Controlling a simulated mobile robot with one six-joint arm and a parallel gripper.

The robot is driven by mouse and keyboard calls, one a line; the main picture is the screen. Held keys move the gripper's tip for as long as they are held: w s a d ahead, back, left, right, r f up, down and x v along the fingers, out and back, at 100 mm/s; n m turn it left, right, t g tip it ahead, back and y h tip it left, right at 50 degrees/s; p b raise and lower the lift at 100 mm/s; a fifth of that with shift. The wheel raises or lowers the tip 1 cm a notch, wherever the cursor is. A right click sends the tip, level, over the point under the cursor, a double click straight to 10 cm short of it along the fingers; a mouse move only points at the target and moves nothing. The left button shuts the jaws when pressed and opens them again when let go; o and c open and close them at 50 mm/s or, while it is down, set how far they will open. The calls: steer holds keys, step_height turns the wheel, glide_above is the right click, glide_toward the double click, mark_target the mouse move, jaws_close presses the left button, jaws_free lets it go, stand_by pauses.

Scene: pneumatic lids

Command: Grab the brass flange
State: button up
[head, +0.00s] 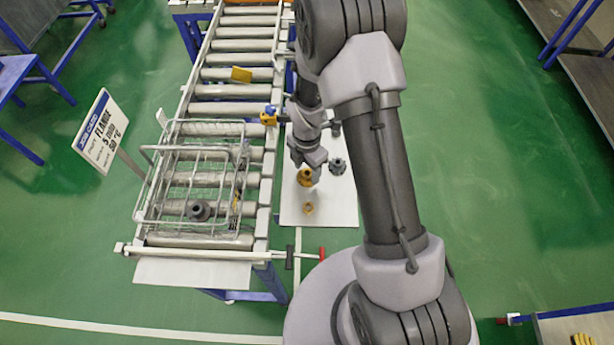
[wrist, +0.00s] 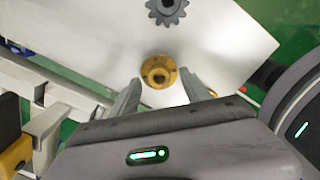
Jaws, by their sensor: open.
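The brass flange (head: 305,178) is a round golden piece with a central hole. It lies on a pale board (head: 340,212) to the right of the roller conveyor. In the wrist view the flange (wrist: 158,72) lies just beyond and between the fingertips. My gripper (wrist: 163,90) is open with nothing between its fingers. In the head view my gripper (head: 309,163) is over the board, right by the flange and partly covered by my arm.
A dark toothed gear (head: 338,166) lies right of the flange; a smaller brass-coloured piece (head: 309,209) lies nearer. The roller conveyor (head: 225,104) carries a wire basket (head: 152,185) holding a dark grey part (head: 199,210). A sign (head: 101,131) stands left.

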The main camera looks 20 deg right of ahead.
steer(key=shift+w+f, duration=0.1)
steer(key=shift+f, duration=0.55)
jaws_close()
